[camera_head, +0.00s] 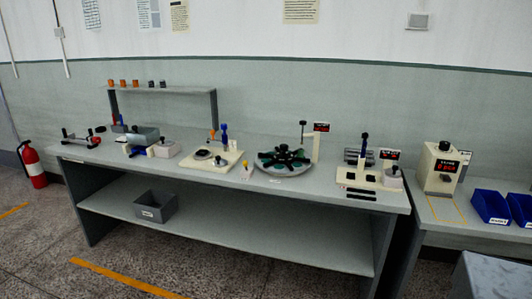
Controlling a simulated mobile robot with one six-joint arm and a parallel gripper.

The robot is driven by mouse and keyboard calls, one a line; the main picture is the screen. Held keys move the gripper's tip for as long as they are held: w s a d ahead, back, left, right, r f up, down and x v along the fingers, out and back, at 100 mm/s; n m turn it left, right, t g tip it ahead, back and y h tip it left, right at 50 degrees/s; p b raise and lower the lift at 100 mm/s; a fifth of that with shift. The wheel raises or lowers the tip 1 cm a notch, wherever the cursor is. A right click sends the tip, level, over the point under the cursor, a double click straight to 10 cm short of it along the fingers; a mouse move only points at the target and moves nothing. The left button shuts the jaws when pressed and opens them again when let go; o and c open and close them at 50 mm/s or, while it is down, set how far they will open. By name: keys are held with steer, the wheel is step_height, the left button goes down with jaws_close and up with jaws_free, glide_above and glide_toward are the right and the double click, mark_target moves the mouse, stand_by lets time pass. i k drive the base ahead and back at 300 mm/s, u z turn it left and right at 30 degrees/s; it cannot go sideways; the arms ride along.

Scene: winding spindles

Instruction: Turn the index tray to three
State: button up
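The index tray (298,169) is a round grey disc on the middle of the long workbench. Dark spokes with knobs (283,155) radiate from its centre, with some green between them. A cream stand (316,150) rises at its back right. A small red-lit display (321,127) sits on top, too small to read. A dark-topped post (303,130) stands beside the display. Which position the tray is turned to cannot be told. My gripper is not in view.
Another cream station (360,181) stands to the right. A grey bin (156,206) is on the lower shelf. A red extinguisher (32,164) stands far left. Floor in front is open.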

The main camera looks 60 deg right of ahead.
mark_target(282, 161)
steer(key=u, duration=0.8)
steer(key=k, duration=1.5)
steer(key=z, duration=1.55)
steer(key=i, duration=0.35)
steer(key=u, duration=0.45)
